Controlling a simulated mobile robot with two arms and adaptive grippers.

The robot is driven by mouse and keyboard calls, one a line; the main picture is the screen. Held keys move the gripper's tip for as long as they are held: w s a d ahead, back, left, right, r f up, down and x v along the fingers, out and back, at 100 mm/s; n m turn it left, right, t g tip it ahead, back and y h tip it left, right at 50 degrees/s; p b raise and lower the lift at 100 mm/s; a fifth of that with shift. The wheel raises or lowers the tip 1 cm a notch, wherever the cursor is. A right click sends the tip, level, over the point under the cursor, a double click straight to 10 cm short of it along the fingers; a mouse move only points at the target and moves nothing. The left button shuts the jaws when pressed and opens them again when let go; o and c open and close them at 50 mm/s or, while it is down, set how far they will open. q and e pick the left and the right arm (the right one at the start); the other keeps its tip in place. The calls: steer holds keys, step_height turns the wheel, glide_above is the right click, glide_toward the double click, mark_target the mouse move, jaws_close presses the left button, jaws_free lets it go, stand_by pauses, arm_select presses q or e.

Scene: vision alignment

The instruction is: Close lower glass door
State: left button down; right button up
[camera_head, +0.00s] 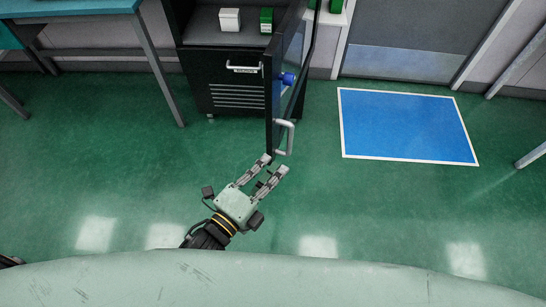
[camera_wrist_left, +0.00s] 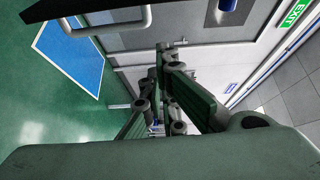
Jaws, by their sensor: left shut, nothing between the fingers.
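The glass door (camera_head: 293,62) has a dark frame and stands open, swung out from the right side of the black cabinet (camera_head: 222,85). Its grey bar handle (camera_head: 290,138) is near the door's free end. The handle also shows at the top left of the wrist view (camera_wrist_left: 148,20). My left gripper (camera_head: 275,164) is shut and empty. Its fingertips are close to the door's free end, just below the handle in the head view; I cannot tell whether they touch. My right gripper is not in view.
A white box (camera_head: 229,19) and a green box (camera_head: 266,20) stand on the cabinet's shelf. A blue floor panel with a white border (camera_head: 405,125) lies to the right. A table leg (camera_head: 158,70) stands left of the cabinet. The green floor around the door is clear.

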arm_select(q)
steer(key=w+d+p, duration=0.1)
steer(key=w+p, duration=0.2)
steer(key=w, duration=0.6)
steer(key=shift+w+d+r, duration=0.3)
steer(key=shift+r, duration=0.15)
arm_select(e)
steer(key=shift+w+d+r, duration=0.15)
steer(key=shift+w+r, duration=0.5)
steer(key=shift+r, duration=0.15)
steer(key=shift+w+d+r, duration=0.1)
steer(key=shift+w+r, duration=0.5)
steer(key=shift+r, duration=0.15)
